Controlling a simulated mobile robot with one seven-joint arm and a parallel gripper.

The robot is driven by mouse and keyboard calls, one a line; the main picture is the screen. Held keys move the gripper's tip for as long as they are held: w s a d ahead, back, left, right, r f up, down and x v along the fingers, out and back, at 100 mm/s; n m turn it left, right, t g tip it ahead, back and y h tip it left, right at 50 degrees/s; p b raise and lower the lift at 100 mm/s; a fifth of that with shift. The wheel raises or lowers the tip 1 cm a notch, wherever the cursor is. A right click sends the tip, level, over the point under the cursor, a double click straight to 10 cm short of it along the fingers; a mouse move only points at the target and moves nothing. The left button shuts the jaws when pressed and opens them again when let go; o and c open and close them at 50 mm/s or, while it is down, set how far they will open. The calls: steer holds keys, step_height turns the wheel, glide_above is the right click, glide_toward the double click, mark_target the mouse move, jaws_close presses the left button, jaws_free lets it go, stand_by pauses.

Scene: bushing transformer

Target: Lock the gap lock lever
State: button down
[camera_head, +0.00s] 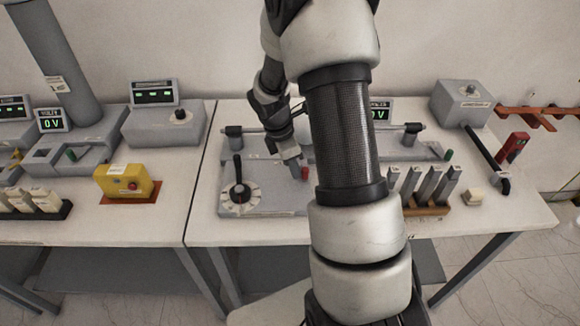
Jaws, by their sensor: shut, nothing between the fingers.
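My gripper (293,162) is shut and empty, pointing down over the apparatus on the right table. Its tip is just left of a small red knob (304,173) on the grey base plate; I cannot tell whether they touch. A black-handled lever (239,169) stands upright on a round marked dial (240,196), left of my gripper. No readable label shows which one is the gap lock lever. My arm hides the middle of the apparatus.
Right of my arm are several grey upright blocks in a wooden holder (432,210), a pale block (474,196), a black bar (487,159), a red device (512,148) and a grey box (467,103). A yellow box (127,182) is on the left table. The right table's front left is clear.

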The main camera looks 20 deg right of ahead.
steer(key=shift+s+d, duration=0.15)
steer(key=shift+d, duration=0.15)
stand_by(0.5)
steer(key=shift+a, duration=0.1)
steer(key=a, duration=0.3)
steer(key=shift+a, duration=0.4)
steer(key=v, duration=1)
steer(key=shift+s, duration=0.4)
steer(key=shift+a, duration=0.1)
steer(key=s+a+r+m+t, duration=0.35)
steer(key=s+r+m, duration=0.5)
steer(key=r, duration=0.45)
steer(key=s+a+r+m+t+y, duration=0.1)
steer(key=s+a+r+m, duration=0.1)
steer(key=s+m, duration=0.2)
steer(key=s+a+r+m+t+y, duration=0.1)
steer(key=s+a+r+m, duration=0.1)
steer(key=s+m, duration=0.2)
steer(key=s, duration=0.3)
steer(key=shift+s+a+r+y, duration=0.25)
steer(key=shift+a+r+y, duration=0.05)
steer(key=shift+r+y, duration=0.1)
